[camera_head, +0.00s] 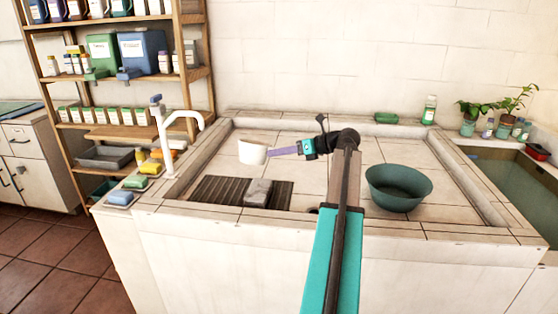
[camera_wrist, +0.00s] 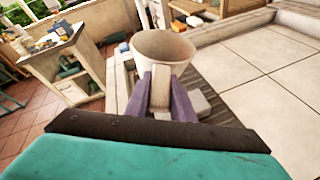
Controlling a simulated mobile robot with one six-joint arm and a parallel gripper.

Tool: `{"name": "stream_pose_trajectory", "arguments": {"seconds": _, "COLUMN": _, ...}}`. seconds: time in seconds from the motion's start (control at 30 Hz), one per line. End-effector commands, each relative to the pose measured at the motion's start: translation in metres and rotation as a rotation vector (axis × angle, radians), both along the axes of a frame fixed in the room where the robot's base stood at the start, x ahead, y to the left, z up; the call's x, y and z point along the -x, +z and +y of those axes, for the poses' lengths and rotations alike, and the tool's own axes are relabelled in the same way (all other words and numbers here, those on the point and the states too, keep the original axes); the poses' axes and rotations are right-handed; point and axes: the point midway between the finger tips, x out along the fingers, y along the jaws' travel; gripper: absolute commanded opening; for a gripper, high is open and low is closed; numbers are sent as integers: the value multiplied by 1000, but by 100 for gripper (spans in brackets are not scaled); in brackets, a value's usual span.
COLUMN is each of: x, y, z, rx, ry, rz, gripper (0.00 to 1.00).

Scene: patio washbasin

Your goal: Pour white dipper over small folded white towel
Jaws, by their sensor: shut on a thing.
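The white dipper (camera_head: 252,152) is held in the air above the basin, to the left of my arm, and looks nearly upright. My gripper (camera_head: 272,152) is shut on its handle. In the wrist view the dipper (camera_wrist: 163,52) sits ahead of the purple fingers (camera_wrist: 161,92), with its handle between them. A small folded towel (camera_head: 258,192), greyish white, lies on the dark slatted rack (camera_head: 222,193) below the dipper. In the wrist view part of the towel (camera_wrist: 197,103) shows just right of the fingers. I cannot see what is inside the dipper.
A green bowl (camera_head: 398,187) stands in the basin to the right of my arm. A white tap (camera_head: 170,122) rises at the left rim. Soaps and sponges (camera_head: 121,198) sit on the left ledge. A green bottle (camera_head: 429,110) stands on the back rim. The basin's middle tiles are clear.

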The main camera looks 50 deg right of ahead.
Motion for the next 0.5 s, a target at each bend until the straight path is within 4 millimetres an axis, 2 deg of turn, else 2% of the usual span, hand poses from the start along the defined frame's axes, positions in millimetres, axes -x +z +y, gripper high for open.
{"name": "stream_pose_trajectory", "arguments": {"seconds": 0.3, "x": 0, "y": 8, "z": 1, "rx": 240, "ry": 0, "rz": -50, "gripper": 0}}
{"name": "stream_pose_trajectory", "arguments": {"seconds": 0.5, "x": 0, "y": 16, "z": 0, "rx": 340, "ry": 0, "rz": -72, "gripper": 0}}
